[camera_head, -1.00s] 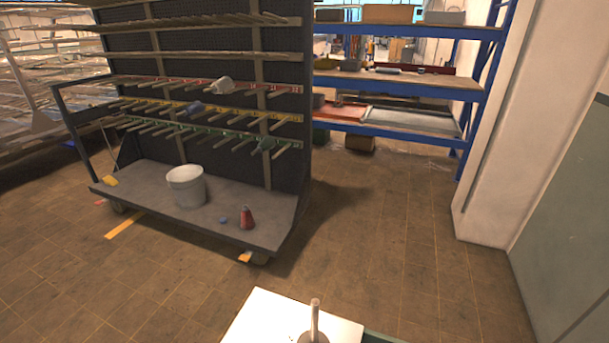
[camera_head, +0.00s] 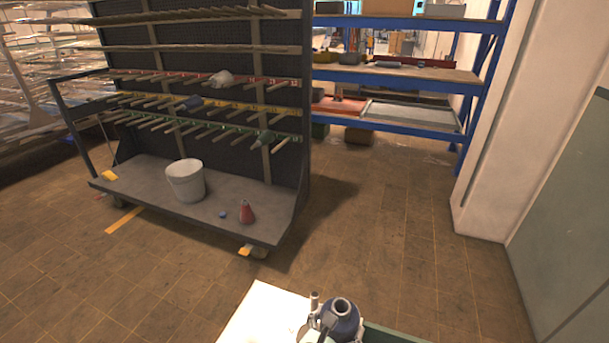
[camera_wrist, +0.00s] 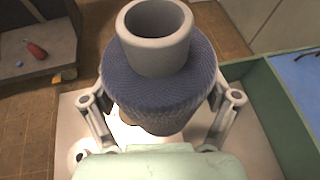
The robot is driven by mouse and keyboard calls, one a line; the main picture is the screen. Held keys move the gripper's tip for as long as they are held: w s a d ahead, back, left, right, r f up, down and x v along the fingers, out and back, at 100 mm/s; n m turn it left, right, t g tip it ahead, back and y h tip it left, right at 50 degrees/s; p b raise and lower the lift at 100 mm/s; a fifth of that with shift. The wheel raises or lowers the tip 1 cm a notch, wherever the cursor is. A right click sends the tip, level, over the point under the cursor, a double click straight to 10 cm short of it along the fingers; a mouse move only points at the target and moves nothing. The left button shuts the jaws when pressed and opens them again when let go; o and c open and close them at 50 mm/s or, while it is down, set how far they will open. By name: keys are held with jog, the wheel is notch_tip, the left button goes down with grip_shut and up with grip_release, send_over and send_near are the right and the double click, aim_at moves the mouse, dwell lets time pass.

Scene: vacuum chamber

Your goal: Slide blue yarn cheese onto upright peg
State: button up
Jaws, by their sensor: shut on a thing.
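The blue yarn cheese (camera_head: 343,316), a dark blue wound package on a grey tube, is at the bottom of the head view. My gripper (camera_wrist: 160,112) is shut on it, with a finger on each side; the tube's open end faces the wrist camera.
A green-walled tray (camera_wrist: 270,100) stands right of the white surface. Blue shelving (camera_head: 400,72) stands farther back. Floor between is clear.

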jog(key=s+a+r+n+t+y, duration=0.25)
jog(key=a+r, duration=0.25)
jog(key=a, duration=0.3)
jog(key=s+r+p, duration=0.4)
jog(key=r+p, duration=0.6)
jog(key=p, duration=0.6)
jog(key=s+r+p, duration=0.5)
jog(key=r+p, duration=0.6)
jog(key=p, duration=0.4)
jog(key=shift+d+r+n+g+y+p, duration=0.25)
jog(key=shift+r+n+g+y+p, duration=0.05)
jog(key=shift+n+g+y+p, duration=0.1)
